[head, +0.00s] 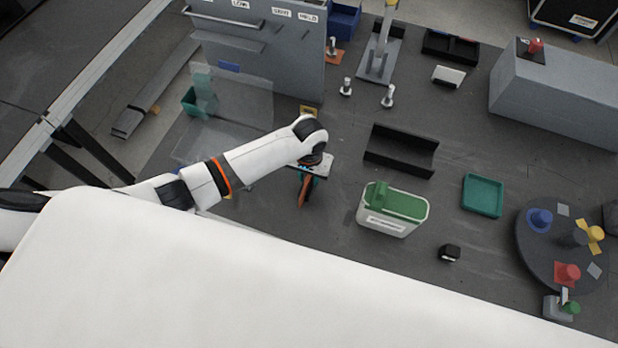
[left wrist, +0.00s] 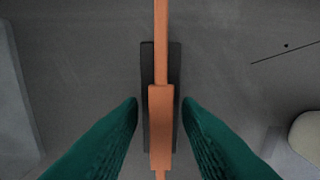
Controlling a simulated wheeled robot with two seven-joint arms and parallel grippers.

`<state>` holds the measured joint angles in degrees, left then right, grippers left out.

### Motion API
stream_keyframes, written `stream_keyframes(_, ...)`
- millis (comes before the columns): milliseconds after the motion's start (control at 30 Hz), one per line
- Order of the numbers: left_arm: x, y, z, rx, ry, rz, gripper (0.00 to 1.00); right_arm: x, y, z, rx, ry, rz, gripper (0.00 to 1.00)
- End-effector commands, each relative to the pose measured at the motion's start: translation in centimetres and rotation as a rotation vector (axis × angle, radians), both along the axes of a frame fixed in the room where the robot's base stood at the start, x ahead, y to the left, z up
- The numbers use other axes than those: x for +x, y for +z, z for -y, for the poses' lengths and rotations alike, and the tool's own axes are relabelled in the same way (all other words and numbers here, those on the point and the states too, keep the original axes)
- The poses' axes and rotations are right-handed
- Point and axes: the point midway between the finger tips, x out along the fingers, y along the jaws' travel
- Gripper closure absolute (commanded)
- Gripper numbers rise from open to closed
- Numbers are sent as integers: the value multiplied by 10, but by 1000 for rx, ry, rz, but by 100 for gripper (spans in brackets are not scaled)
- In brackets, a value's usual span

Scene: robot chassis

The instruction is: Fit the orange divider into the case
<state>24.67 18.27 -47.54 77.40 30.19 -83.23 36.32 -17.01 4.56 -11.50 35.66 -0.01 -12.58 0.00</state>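The orange divider (left wrist: 160,125) stands on edge as a thin upright strip between my left gripper's two green fingers. Beneath it is a narrow dark base (left wrist: 147,75). In the head view the divider (head: 302,191) shows partly, below the left wrist. My left gripper (left wrist: 161,101) is open around the divider, with a small gap on each side; it also shows in the head view (head: 311,185). A black open-topped trough (head: 400,162), which may be the case, lies to the right of the gripper and looks empty. My right gripper is not in view.
A white bin with a green top (head: 370,222) stands to the right of the gripper. Farther right are a green tray (head: 483,196), a small black block (head: 450,252) and a round dark table (head: 535,255) with coloured pieces. A clear panel (head: 240,105) stands behind the left arm.

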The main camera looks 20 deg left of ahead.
Motion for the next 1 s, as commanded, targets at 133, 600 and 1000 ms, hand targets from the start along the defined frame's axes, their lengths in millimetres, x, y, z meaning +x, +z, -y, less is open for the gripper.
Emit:
stream_keyframes(133, 0, 0, 0, 0, 0, 0, 79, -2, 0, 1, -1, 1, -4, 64)
stream_keyframes(600, 0, 1, 0, -1, 0, 1, 100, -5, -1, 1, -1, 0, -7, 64)
stream_keyframes(1000, 2, 64, 1, -3, -1, 5, 100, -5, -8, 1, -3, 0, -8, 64)
